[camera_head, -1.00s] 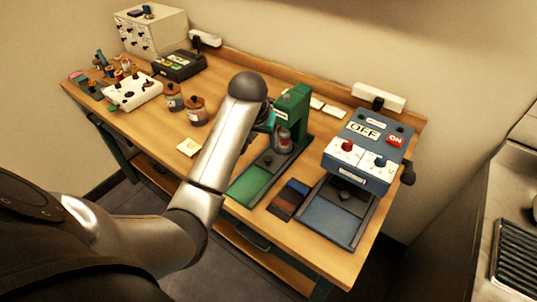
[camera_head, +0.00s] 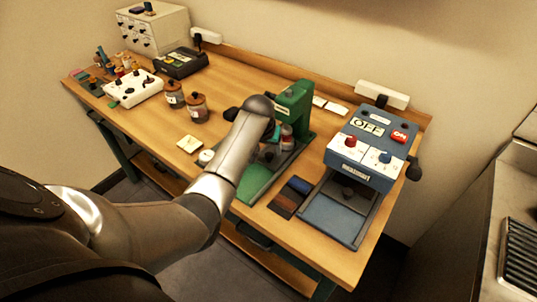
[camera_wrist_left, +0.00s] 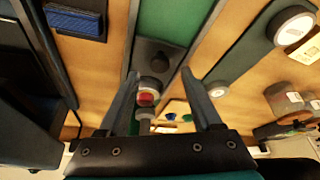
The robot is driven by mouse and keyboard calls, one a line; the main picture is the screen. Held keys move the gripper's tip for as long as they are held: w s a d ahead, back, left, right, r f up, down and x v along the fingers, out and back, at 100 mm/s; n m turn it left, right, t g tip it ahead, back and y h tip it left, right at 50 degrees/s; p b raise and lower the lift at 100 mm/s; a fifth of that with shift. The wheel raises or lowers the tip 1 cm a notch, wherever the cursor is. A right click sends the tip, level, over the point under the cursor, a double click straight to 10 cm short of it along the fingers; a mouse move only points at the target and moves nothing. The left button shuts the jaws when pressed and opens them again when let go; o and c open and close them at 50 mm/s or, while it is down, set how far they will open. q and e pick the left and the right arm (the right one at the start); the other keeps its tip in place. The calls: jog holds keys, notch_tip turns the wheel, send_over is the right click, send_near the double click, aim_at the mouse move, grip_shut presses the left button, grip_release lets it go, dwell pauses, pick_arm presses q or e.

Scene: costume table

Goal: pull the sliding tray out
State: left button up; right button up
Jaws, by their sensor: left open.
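The green press (camera_head: 293,105) stands on the table with a long base holding a green plate (camera_head: 254,182). In the left wrist view, a dark block with a black knob (camera_wrist_left: 158,60) sits between its rails, beside the green plate (camera_wrist_left: 172,18). I cannot tell for sure whether this is the sliding tray; the blue press (camera_head: 370,140) also has a dark plate with a knob (camera_head: 348,192) between rails. My left gripper (camera_wrist_left: 160,74) is open and empty above the green press's base, its fingers on either side of the red-and-grey plunger (camera_wrist_left: 147,97). My forearm hides part of the base.
Two jars (camera_head: 197,108), a cream pad (camera_head: 188,143) and a white round cap (camera_head: 206,157) are left of my arm. The table's front edge is close.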

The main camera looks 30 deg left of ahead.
aim_at(269, 155)
pick_arm(q)
jog(key=shift+b+x, duration=0.45)
jog(key=shift+x, duration=1.15)
grip_shut()
dwell(0.3)
